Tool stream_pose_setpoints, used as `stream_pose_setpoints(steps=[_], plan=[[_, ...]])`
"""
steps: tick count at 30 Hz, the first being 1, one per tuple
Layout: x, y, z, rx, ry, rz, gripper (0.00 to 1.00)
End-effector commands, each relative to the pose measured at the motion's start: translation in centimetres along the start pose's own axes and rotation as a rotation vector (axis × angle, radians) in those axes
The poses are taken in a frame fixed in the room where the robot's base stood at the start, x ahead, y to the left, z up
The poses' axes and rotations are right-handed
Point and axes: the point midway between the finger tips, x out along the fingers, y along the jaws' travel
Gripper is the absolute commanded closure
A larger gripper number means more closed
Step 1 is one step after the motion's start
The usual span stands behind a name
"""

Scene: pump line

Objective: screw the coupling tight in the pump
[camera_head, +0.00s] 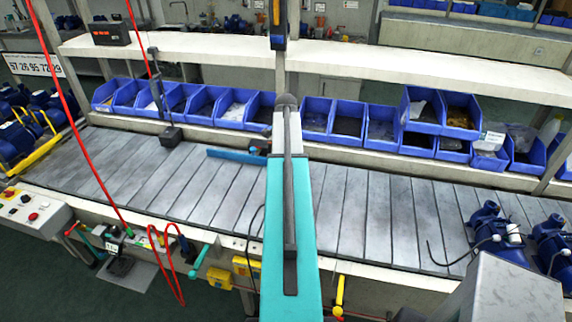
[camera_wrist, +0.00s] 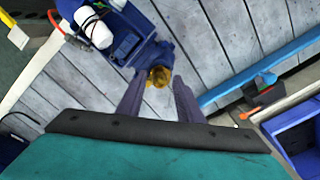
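A blue pump (camera_wrist: 118,35) lies on the slatted conveyor in the wrist view, with a white cylinder on it and a dark box beside that. A brass-coloured coupling (camera_wrist: 158,76) sits at the pump's near end. My gripper (camera_wrist: 161,78) points at it, with one dark finger on each side of the coupling at the tips. The fingers are apart, and a narrow gap shows on the right. I cannot tell whether the left finger touches it. In the head view my teal arm hides this pump and coupling.
A blue bar (camera_head: 236,155) lies on the conveyor (camera_head: 345,205), also seen right of the gripper in the wrist view (camera_wrist: 262,70). Blue bins (camera_head: 206,103) line the back. More blue pumps (camera_head: 497,235) stand at the right. A red hose (camera_head: 88,140) hangs at the left.

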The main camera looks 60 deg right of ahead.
Motion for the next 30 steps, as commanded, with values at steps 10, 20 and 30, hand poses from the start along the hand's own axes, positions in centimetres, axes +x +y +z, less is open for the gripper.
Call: stream_pose_setpoints(steps=[10,20,30], plan=[[0.00,0.00,-0.01,0.000,0.000,0.000,1.00],[0.01,0.00,0.00,0.115,0.000,0.000,1.00],[0.03,0.00,-0.01,0.296,0.000,0.000,1.00]])
